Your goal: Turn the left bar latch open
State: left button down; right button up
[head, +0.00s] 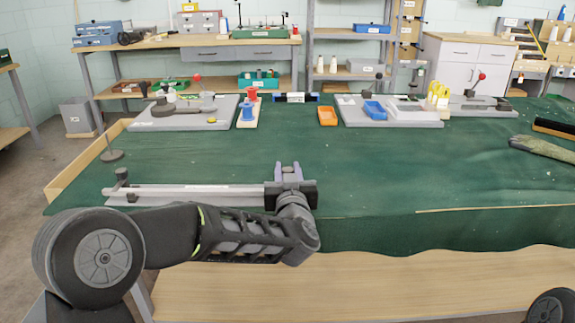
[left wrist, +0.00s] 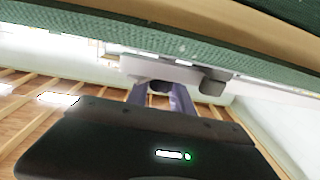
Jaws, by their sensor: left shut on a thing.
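A long pale bar (head: 215,190) lies along the near left part of the green-covered table, with a dark upright knob (head: 122,176) at its left end. My left gripper (head: 290,172) is at the bar's right end, its fingers pointing away from me. In the left wrist view, the two purple-grey fingers (left wrist: 161,97) close on a small dark latch knob (left wrist: 159,87) under the pale bar (left wrist: 170,71). A second dark block (left wrist: 213,82) sits to the right of the fingers. The gripper hides most of the latch, so its turn angle cannot be told. My right gripper is not in view.
The green cloth (head: 400,180) is clear to the right of the gripper. Farther back are a left grey board (head: 185,122), an orange tray (head: 327,116) and a right grey board (head: 385,122). A greenish glove-like thing (head: 543,148) lies at far right.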

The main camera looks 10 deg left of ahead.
pick_arm(q)
jog(key=n+y, duration=0.1)
jog(key=g+y+p, duration=0.1)
jog(key=shift+d+r+n+y, duration=0.15)
jog(key=shift+d+n+y, duration=0.15)
jog(key=shift+n, duration=0.1)
jog(key=n+g+y, duration=0.1)
jog(key=y, duration=0.1)
jog(key=shift+n+g+y, duration=0.3)
jog(key=shift+n+y, duration=0.1)
jog(key=shift+r+n+g+y, duration=0.1)
jog(key=shift+n+g+y, duration=0.8)
jog(key=shift+n+y, duration=0.15)
jog(key=shift+r+n+g+y+p, duration=0.1)
jog(key=shift+n+g+y+p, duration=0.15)
jog(key=shift+g+y+p, duration=0.25)
jog(key=n+g+y+p, duration=0.1)
jog(key=n+g+p, duration=0.1)
jog(key=shift+a+y+p, duration=0.1)
jog(key=shift+y+p, duration=0.25)
jog(key=shift+p, duration=0.05)
jog(key=shift+a+n+g+p, duration=0.1)
jog(key=shift+n+g+p, duration=0.35)
jog(key=shift+g, duration=0.25)
jog(key=shift+y, duration=0.3)
jog(key=shift+f+g, duration=0.2)
jog(key=shift+g, duration=0.1)
